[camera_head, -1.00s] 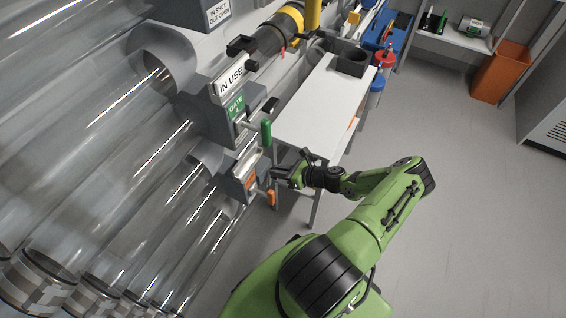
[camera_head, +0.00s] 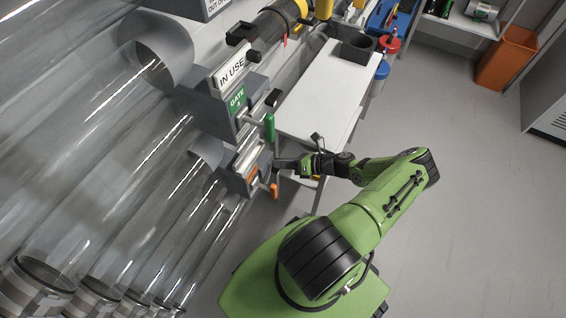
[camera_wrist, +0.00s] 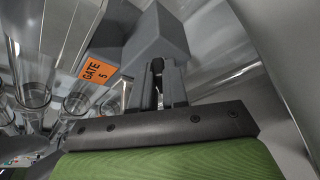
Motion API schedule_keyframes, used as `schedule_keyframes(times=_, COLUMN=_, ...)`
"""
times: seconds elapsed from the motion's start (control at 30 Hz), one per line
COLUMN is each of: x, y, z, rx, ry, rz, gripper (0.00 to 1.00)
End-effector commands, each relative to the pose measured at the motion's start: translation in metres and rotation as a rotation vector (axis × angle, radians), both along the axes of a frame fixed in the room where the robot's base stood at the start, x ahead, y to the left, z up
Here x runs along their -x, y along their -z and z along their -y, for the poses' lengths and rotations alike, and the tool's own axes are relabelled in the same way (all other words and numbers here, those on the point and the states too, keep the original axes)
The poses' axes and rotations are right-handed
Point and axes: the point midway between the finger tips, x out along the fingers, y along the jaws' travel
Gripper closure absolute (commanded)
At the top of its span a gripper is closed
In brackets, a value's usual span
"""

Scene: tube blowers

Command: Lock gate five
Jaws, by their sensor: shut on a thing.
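Gate five is a grey block with an orange label (camera_head: 252,171) in the head view; the label reads "GATE 5" in the wrist view (camera_wrist: 98,72). An orange handle (camera_head: 274,190) hangs at its lower right. My gripper (camera_head: 279,163) is at the block's right side, just above the orange handle. In the wrist view my gripper (camera_wrist: 158,90) is shut on a small dark part (camera_wrist: 157,66) in front of a grey block (camera_wrist: 158,38). The part looks like the gate's black knob, mostly hidden by the fingers.
A neighbouring gate with a green label (camera_head: 237,100), a green handle (camera_head: 269,127) and an "IN USE" sign (camera_head: 231,70) sits just above. Clear tubes fill the left. A white table (camera_head: 325,95) stands behind my gripper. The floor at right is open, with an orange bin (camera_head: 507,58) beyond.

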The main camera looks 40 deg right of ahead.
Motion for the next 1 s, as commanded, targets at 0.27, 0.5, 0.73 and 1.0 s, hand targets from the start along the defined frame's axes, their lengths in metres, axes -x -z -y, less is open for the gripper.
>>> schedule_keyframes(times=0.27, x=0.002, y=0.004, z=-0.001, rx=-0.005, ry=-0.001, rz=-0.014, gripper=1.00)
schedule_keyframes(times=0.5, x=0.002, y=0.004, z=-0.001, rx=-0.005, ry=-0.002, rz=-0.012, gripper=0.62)
schedule_keyframes(times=0.73, x=0.001, y=0.002, z=-0.001, rx=-0.003, ry=-0.001, rz=-0.007, gripper=0.61)
schedule_keyframes(times=1.0, x=0.001, y=-0.044, z=0.000, rx=-0.001, ry=-0.003, rz=-0.004, gripper=0.61)
